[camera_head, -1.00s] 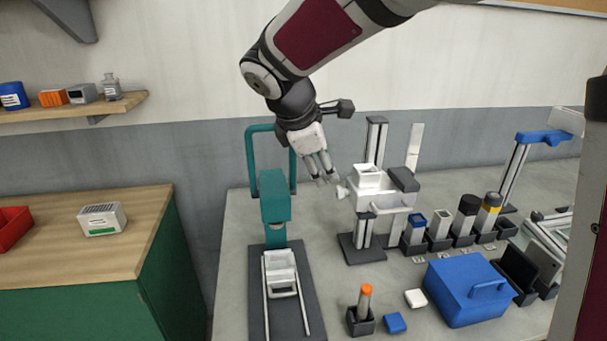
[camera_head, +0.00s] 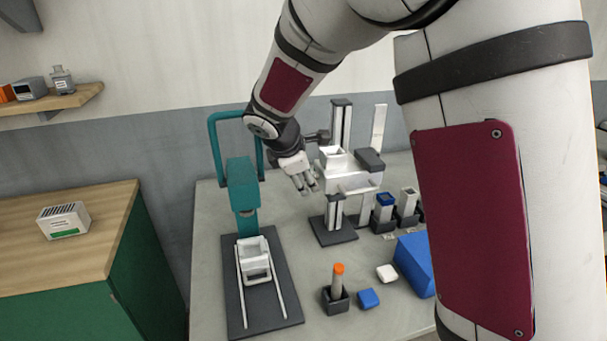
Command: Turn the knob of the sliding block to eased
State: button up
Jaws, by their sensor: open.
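A white block (camera_head: 338,163) with a dark end piece rides on a stand with upright grey posts (camera_head: 341,122). In the earlier picture a small pale knob juts from its left side; now my fingers hide that side and I cannot read the knob's setting. My gripper (camera_head: 306,186) is open, pointing down and right, its fingertips close to the block's left side. I cannot tell whether they touch the knob.
A teal press (camera_head: 243,190) with a white carriage (camera_head: 254,262) on rails stands to the left. An orange-capped tube (camera_head: 338,270) in a dark holder, a blue block (camera_head: 368,298) and a blue box (camera_head: 413,262) stand in front. My arm covers the right.

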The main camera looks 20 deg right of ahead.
jog(key=c, duration=1.2)
jog(key=shift+o, duration=0.2)
jog(key=g+p, duration=0.2)
jog(key=shift+w+r+n+g, duration=0.15)
jog(key=shift+w+n+g, duration=0.15)
jog(key=shift+g, duration=0.1)
jog(key=o, duration=1.2)
jog(key=shift+c, duration=0.2)
jog(key=shift+r, duration=0.1)
